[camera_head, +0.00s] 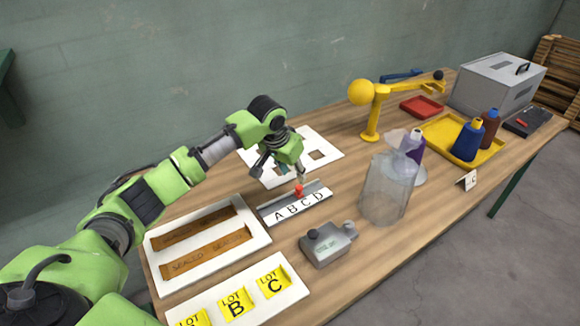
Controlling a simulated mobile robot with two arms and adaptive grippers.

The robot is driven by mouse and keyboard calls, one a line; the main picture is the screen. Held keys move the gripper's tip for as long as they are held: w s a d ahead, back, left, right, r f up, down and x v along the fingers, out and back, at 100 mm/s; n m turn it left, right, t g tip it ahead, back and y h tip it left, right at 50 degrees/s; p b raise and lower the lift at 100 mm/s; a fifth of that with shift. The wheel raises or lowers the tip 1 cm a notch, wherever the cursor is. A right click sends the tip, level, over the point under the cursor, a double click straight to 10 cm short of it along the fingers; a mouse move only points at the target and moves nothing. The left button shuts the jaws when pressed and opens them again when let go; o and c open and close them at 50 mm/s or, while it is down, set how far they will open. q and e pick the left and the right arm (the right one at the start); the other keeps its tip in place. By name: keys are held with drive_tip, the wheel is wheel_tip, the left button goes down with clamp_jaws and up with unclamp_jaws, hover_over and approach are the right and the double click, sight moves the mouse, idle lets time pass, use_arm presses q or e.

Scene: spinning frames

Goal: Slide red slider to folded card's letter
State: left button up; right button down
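The red slider (299,191) stands on the grey rail of a lettered strip (268,209) marked A, B, C, D. It is near the middle of the rail, behind the B and C letters; I cannot tell exactly which one it lines up with. My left gripper (280,174) points down just behind the strip with its fingers spread. Its right-hand finger is just above the slider; I cannot tell whether they touch. The small white folded card (467,180) stands at the table's right front edge, its dark letter too small to read surely. My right gripper is out of view.
A white tray (164,276) with sealed slots and a lot-card board (287,297) lie left and front. A yellow arm (371,120) stands behind.

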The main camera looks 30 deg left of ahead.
use_arm(q)
drive_tip(key=shift+v, duration=1.6)
